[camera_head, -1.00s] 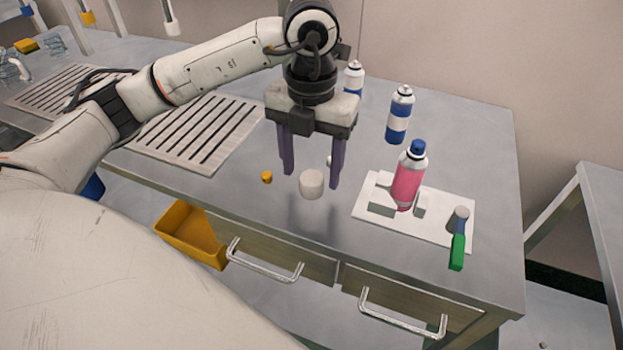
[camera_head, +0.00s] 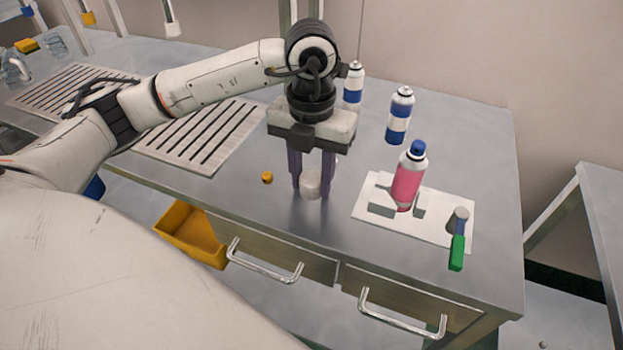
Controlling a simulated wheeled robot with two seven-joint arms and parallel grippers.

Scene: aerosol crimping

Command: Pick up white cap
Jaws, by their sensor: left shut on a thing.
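The white cap (camera_head: 311,184) is a short white cylinder near the front middle of the grey table. My left gripper (camera_head: 312,190) points down over it. Its two purple fingers are shut on the cap, one on each side. The cap is at or very close to the table top; I cannot tell whether it touches. My right gripper is not in view.
A small orange cap (camera_head: 267,178) lies left of the gripper. A pink can with a blue top (camera_head: 407,180) stands on a white plate (camera_head: 440,228) to the right, with a green-handled tool (camera_head: 457,252) beside it. Blue-and-white cans (camera_head: 399,115) stand behind. A slotted mat (camera_head: 200,135) lies left.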

